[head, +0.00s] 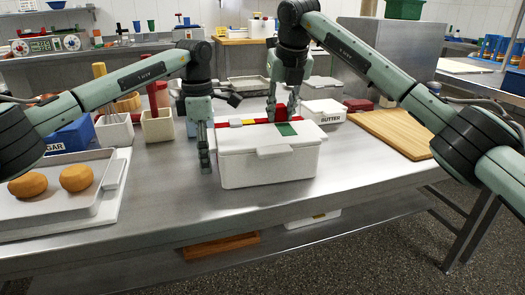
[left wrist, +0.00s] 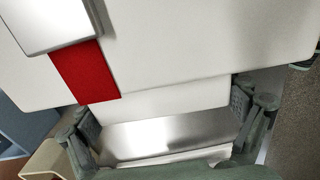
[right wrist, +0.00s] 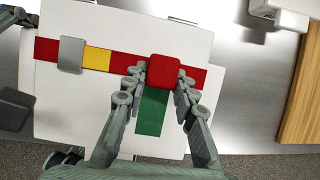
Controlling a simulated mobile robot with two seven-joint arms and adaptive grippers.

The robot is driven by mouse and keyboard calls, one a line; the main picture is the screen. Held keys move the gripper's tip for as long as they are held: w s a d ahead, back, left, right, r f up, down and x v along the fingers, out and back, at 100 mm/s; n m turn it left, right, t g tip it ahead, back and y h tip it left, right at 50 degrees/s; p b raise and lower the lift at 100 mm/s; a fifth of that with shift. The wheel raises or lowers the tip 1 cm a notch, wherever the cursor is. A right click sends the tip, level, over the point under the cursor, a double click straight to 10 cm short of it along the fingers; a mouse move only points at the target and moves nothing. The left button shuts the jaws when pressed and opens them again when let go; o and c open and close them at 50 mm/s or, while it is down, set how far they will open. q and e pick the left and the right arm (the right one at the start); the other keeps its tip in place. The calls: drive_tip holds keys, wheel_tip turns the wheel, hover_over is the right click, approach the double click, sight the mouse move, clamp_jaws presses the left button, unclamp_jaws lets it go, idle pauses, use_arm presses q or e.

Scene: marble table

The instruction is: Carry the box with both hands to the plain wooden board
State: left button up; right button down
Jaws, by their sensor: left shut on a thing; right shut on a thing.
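The white box (head: 268,165) is closed, with a red band and a green patch on its lid. It stands upright at the middle front of the table; I cannot tell whether it touches the surface. My left gripper (head: 204,160) is at the box's left end, its fingers either side of a white projecting part (left wrist: 165,115). My right gripper (head: 281,113) is above the lid, shut on the red block (right wrist: 163,74) on the band. The plain wooden board (head: 400,132) lies to the right of the box, also at the right wrist view's edge (right wrist: 302,100).
A butter box (head: 323,112) stands behind the box, near the board. A tray with two buns (head: 75,178) and a container with utensils (head: 157,127) are at the left. Bare metal table (head: 355,160) lies between the box and the board.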

drive_tip(key=shift+r, duration=0.15)
use_arm(q)
wheel_tip(320, 180, up, 5)
drive_tip(key=p, duration=0.5)
drive_tip(key=shift+c, duration=0.4)
use_arm(e)
wheel_tip(320, 180, up, 5)
